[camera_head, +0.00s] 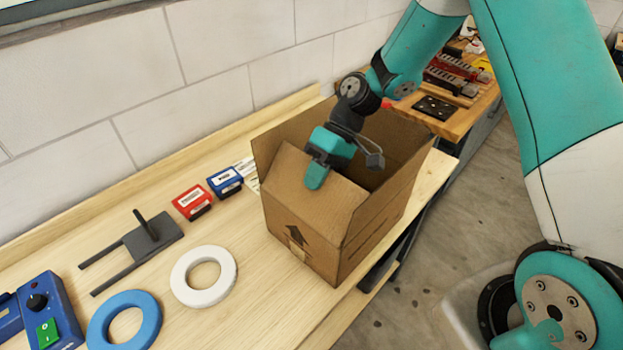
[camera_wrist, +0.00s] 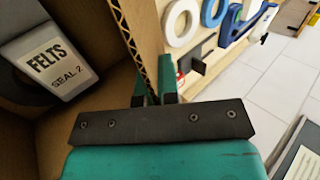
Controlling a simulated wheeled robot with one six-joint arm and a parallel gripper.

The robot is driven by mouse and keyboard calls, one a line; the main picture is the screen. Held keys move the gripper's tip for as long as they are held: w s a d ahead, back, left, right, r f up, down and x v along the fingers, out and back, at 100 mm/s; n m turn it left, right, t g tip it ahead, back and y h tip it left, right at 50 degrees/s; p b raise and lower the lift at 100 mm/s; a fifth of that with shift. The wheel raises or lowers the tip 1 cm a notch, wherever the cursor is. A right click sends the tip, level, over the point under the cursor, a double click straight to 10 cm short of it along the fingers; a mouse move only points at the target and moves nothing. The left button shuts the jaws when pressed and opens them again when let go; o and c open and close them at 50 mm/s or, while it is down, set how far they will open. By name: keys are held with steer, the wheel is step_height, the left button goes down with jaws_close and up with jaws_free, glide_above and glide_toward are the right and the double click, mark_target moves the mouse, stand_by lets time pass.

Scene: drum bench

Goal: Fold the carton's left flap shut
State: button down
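The open brown carton (camera_head: 370,235) stands near the bench's front edge, an arrow printed on its side. Its left flap (camera_head: 290,185) stands up, leaning somewhat inward over the opening. My gripper (camera_head: 318,172) is at the flap's free edge, with one teal finger on the outer face. In the wrist view the flap's corrugated edge (camera_wrist: 136,45) runs between my two fingers (camera_wrist: 154,92), with little or no gap, so the gripper looks shut on it. A pack labelled FELTS SEAL 2 (camera_wrist: 62,68) shows inside the carton. My wrist hides part of the opening.
Left of the carton lie a white ring (camera_head: 222,295), a blue ring (camera_head: 98,328), a dark fork-shaped piece (camera_head: 160,232), a red box (camera_head: 192,203) and a blue box (camera_head: 225,182). A blue switch box (camera_head: 60,310) sits at far left. A wall runs behind the bench.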

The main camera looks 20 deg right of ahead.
mark_target(326, 190)
steer(key=shift+w+d+f+b, duration=0.2)
steer(key=shift+d+f+b, duration=0.3)
steer(key=shift+f, duration=0.35)
steer(key=shift+w+d+f+b, duration=0.15)
steer(key=shift+d+f+b, duration=0.2)
steer(key=shift+f+b, duration=0.45)
steer(key=shift+w+d+f+b, duration=0.2)
steer(key=shift+d+f+b, duration=0.25)
steer(key=shift+f, duration=0.6)
steer(key=c, duration=1.3)
jaws_free()
steer(key=shift+c, duration=0.2)
steer(key=v, duration=1.7)
steer(key=shift+w+d+r, duration=0.2)
